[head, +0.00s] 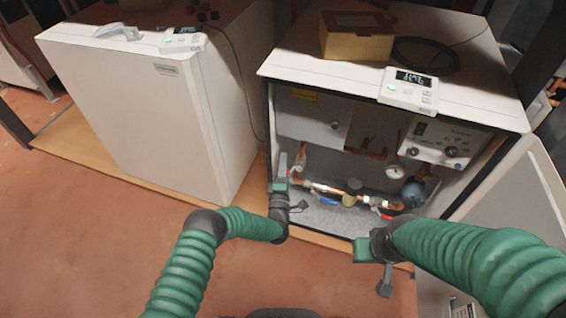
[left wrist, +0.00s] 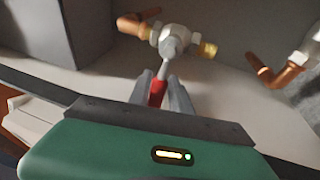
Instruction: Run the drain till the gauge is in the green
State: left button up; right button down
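The pressure gauge (head: 394,171) is a small white dial inside the open heat pump (head: 452,91); its needle and colours are too small to read. My left gripper (head: 291,163) is at the left side of the pipework. In the left wrist view its two grey fingers (left wrist: 163,93) stand on either side of a red lever (left wrist: 157,92) and appear closed on it. The lever belongs to a metal valve (left wrist: 173,40) on copper pipe, with a brass outlet. The gripper hides this lever in the head view. My right gripper (head: 385,279) hangs in front of the cabinet, apart from the pipes; its finger gap is unclear.
A blue handle (head: 328,201), another red handle (head: 386,216) and a dark blue round vessel (head: 414,194) sit along the pipework. A cardboard box (head: 356,38) and a display unit (head: 408,90) lie on top. A closed heat pump (head: 130,105) stands left. A removed panel (head: 510,215) leans right.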

pick_arm(q)
jog(key=shift+r, duration=0.15)
jog(key=p+v, duration=0.7)
jog(key=v, duration=1)
jog(key=shift+w, duration=0.1)
dwell(1.0)
